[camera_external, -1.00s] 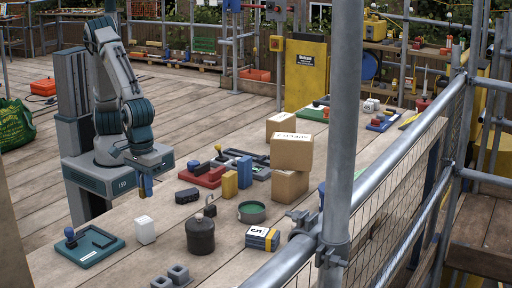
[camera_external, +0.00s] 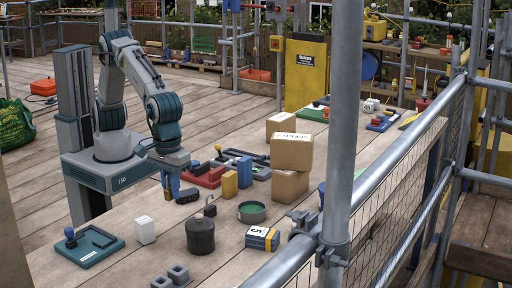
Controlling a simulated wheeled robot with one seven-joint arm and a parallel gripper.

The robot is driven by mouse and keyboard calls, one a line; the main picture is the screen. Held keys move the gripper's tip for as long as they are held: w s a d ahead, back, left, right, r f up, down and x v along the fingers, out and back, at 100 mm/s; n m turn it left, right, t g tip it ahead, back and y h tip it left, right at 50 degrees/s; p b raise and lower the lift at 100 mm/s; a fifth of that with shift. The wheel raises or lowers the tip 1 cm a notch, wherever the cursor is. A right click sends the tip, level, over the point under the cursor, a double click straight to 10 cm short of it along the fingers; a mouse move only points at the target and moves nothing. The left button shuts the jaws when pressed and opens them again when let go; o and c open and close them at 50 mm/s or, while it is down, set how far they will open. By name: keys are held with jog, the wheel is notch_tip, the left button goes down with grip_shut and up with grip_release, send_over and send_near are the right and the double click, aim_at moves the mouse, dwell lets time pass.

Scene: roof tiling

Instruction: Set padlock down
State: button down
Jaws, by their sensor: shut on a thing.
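My gripper (camera_external: 172,172) points down over the left part of the plank table. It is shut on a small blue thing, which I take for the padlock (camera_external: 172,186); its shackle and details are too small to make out. The blue thing hangs just left of a black block (camera_external: 188,196) lying on the planks. I cannot tell whether it touches the block or the table.
Near my gripper stand a red tray (camera_external: 207,178), a yellow block (camera_external: 230,184), a dark pot (camera_external: 200,237), a green round dish (camera_external: 252,212) and a white block (camera_external: 145,230). A teal tray (camera_external: 88,247) lies at the front left. Stacked cardboard boxes (camera_external: 291,152) stand to the right.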

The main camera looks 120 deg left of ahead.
jog(key=w, duration=0.1)
jog(key=p, duration=0.2)
send_over(223, 233)
notch_tip(223, 233, down, 7)
jog(key=shift+s+r, duration=0.1)
jog(key=shift+a, duration=0.15)
jog(key=shift+f+p, duration=0.5)
jog(key=shift+f, duration=1.6)
jog(key=shift+f, duration=0.2)
jog(key=c, duration=1.4)
grip_release()
jog(key=shift+o, duration=0.2)
jog(key=shift+r, duration=0.1)
